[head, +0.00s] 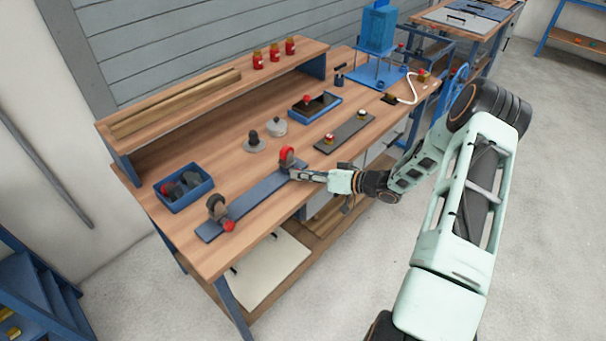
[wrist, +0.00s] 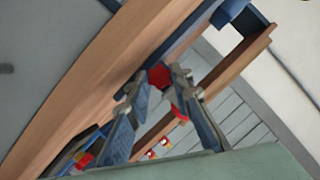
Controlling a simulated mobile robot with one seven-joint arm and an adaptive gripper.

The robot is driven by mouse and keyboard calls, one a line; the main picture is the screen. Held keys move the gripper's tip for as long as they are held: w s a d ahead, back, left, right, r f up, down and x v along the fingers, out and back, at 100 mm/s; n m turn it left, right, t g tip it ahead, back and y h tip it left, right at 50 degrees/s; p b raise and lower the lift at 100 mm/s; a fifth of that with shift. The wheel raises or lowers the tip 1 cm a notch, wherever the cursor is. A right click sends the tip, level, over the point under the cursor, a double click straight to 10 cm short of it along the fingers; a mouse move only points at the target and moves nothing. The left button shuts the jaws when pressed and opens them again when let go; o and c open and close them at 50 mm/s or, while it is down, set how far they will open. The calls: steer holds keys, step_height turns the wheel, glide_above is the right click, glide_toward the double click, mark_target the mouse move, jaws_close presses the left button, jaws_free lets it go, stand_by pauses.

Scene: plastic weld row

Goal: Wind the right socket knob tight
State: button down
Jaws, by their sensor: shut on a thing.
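A long blue-grey bar (head: 255,204) lies along the front of the workbench with a socket at each end. The left socket (head: 216,206) is dark, with a red knob (head: 228,226) low on its front. The right socket (head: 287,155) shows a red rounded part on top. My gripper (head: 297,174) reaches in from the right at the front of the right socket and hides its knob in the head view. In the wrist view, my gripper's fingers (wrist: 157,84) close around a red knob (wrist: 160,76), the right socket knob. Its turning angle cannot be told.
A blue bin (head: 184,190) with dark parts is left of the bar. A raised shelf (head: 215,84) runs along the back.

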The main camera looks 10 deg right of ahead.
steer(key=c, duration=1.7)
jaws_free()
